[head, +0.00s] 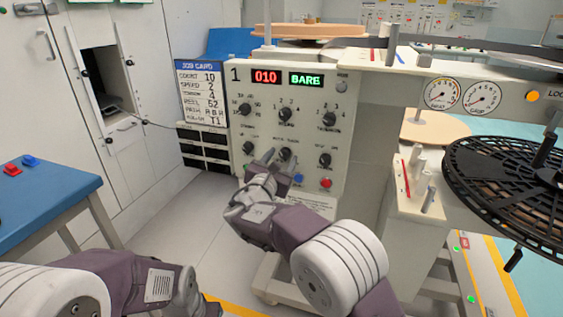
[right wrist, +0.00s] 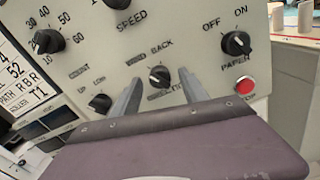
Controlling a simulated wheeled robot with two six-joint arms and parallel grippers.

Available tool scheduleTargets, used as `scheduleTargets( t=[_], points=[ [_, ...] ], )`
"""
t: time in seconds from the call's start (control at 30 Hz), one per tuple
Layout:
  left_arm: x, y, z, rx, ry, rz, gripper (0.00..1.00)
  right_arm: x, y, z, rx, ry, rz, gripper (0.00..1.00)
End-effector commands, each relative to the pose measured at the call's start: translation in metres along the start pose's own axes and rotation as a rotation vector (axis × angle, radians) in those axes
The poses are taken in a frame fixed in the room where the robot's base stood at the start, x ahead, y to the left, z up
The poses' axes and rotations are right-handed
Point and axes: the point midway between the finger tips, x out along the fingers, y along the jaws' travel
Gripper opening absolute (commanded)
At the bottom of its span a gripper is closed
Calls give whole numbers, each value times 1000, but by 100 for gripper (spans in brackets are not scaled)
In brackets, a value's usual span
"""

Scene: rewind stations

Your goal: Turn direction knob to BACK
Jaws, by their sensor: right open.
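The direction knob (right wrist: 159,76) is a small black knob on the cream control panel, with the word BACK printed at its upper right. A pale pointer mark shows on it, but its exact direction is too small to tell. My right gripper (right wrist: 160,80) is open, its two grey fingers apart on the left and right of the knob. I cannot tell whether they touch it. In the head view the right gripper (head: 281,163) is at the lower middle of the panel, just below the knob (head: 286,153). My left gripper is outside the picture; only its arm shows at bottom left.
The speed knob (right wrist: 115,2), paper knob (right wrist: 236,43), up/low knob (right wrist: 99,103) and red stop button (right wrist: 244,85) surround it. The panel display (head: 265,77) reads 010 and BARE. A job card (head: 200,92) hangs at left. A black reel (head: 510,170) stands at right.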

Motion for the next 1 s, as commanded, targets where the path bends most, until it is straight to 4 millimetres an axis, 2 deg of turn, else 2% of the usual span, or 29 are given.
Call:
scheduleTargets(
  t=[0.2,0.4,0.67,1.0],
  points=[
    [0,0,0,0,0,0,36,1,0,0,0,0,0,52],
    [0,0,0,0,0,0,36,0,0,0,1,0,0,0],
    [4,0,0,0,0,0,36,0,0,-1,21,-1,0,0],
    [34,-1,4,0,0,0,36,0,-1,-5,223,-3,1,0]
  ],
)
